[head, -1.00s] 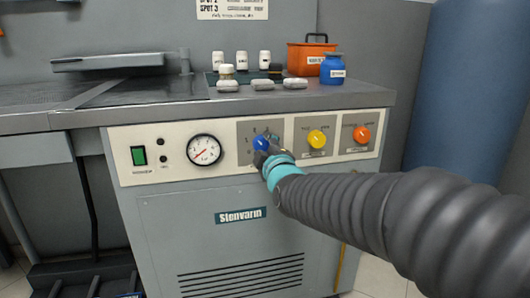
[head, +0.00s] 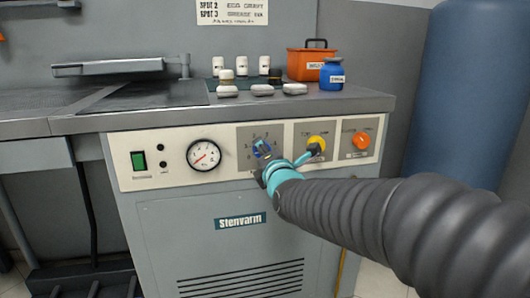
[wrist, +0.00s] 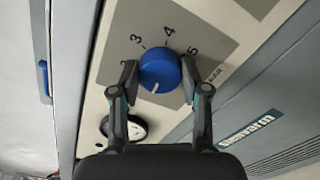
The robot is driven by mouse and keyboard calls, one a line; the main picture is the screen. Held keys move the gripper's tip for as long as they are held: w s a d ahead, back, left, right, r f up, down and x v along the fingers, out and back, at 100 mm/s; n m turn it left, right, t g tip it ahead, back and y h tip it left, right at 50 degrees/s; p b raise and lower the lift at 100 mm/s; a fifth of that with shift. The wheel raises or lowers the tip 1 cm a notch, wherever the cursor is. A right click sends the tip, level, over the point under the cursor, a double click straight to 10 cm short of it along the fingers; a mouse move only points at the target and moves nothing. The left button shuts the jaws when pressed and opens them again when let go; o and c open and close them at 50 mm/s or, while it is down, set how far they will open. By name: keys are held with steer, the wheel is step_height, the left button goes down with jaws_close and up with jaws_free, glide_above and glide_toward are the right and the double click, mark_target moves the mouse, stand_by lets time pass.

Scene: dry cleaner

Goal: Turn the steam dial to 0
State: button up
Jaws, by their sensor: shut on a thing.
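The blue steam dial (head: 262,148) sits on a grey plate with numbers on the machine's front panel. In the wrist view the dial (wrist: 160,70) lies between the two fingertips of my gripper (wrist: 159,78), which is shut on it from both sides. The dial's white mark points down and slightly left in the wrist view; the number at its tip does not show. The numbers 3, 4 and 5 are readable around the upper edge; others are hidden by the fingers. In the head view my gripper (head: 287,165) reaches the panel from the lower right.
A yellow knob (head: 317,142) and an orange knob (head: 361,140) are to the right. A round gauge (head: 203,155) and a green switch (head: 138,160) are to the left. Bottles, a blue jar (head: 332,75) and an orange box (head: 308,62) stand on the worktop above.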

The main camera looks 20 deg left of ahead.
steer(key=n, duration=0.5)
steer(key=shift+r+n+p, duration=0.15)
steer(key=shift+n+p, duration=0.25)
steer(key=shift+a, duration=0.1)
stand_by(0.3)
steer(key=o, duration=1.1)
steer(key=shift+o, duration=0.2)
steer(key=shift+s, duration=0.1)
steer(key=v, duration=1.1)
steer(key=shift+s+d, duration=0.2)
steer(key=shift+s, duration=0.15)
